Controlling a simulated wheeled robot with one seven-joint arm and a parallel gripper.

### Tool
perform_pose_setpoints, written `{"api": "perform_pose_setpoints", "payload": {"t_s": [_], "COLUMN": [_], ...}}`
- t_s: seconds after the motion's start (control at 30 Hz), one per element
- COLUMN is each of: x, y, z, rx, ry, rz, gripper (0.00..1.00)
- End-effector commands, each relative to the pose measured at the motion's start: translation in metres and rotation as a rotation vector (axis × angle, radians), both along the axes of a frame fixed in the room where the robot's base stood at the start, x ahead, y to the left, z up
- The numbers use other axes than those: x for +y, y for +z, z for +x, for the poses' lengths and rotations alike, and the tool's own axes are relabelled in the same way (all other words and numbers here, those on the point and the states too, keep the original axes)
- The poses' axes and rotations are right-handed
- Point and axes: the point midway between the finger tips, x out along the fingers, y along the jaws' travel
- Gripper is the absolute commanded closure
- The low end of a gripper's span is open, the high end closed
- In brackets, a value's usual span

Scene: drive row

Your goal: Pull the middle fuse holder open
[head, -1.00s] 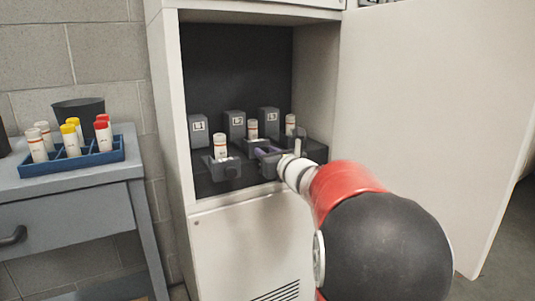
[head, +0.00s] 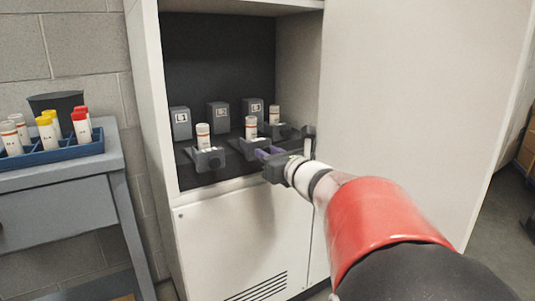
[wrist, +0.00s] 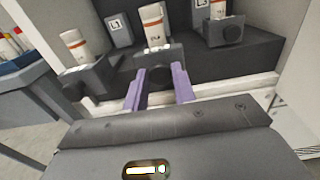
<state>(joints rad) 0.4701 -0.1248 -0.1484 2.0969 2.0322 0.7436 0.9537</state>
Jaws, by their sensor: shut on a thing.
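The middle fuse holder (head: 247,152) is a dark grey drawer-like block with a white, orange-banded fuse (head: 251,128) upright in it. It stands out forward from its labelled back block (head: 218,116). My gripper (head: 262,154) has its purple fingers at the front of this holder. In the wrist view the fingers (wrist: 160,84) sit on either side of the knob on the middle holder (wrist: 158,60), shut on it; the knob is partly hidden. The left holder (head: 209,160) and right holder (head: 280,131) also stand out, each with a fuse upright in it.
The holders sit in an open white cabinet bay with a side wall (head: 147,130) at left and an open door (head: 420,110) at right. A grey side table (head: 60,172) at left bears a blue rack (head: 62,154) of capped tubes.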

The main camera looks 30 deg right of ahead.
Motion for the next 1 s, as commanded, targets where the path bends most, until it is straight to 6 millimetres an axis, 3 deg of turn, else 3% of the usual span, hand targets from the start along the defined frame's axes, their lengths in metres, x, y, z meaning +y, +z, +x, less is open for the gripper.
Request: {"api": "perform_pose_setpoints", "payload": {"t_s": [0.03,0.17,0.47,1.0], "x": [0.000,0.000,0.000,-0.003], "y": [0.000,0.000,0.000,0.000], "z": [0.000,0.000,-0.001,-0.074], "rx": [0.000,0.000,0.000,0.000], "ry": [-0.001,0.000,0.000,-0.001], "rz": [0.001,0.001,0.000,-0.001], "gripper": [0.70,0.53,0.53,0.53]}}
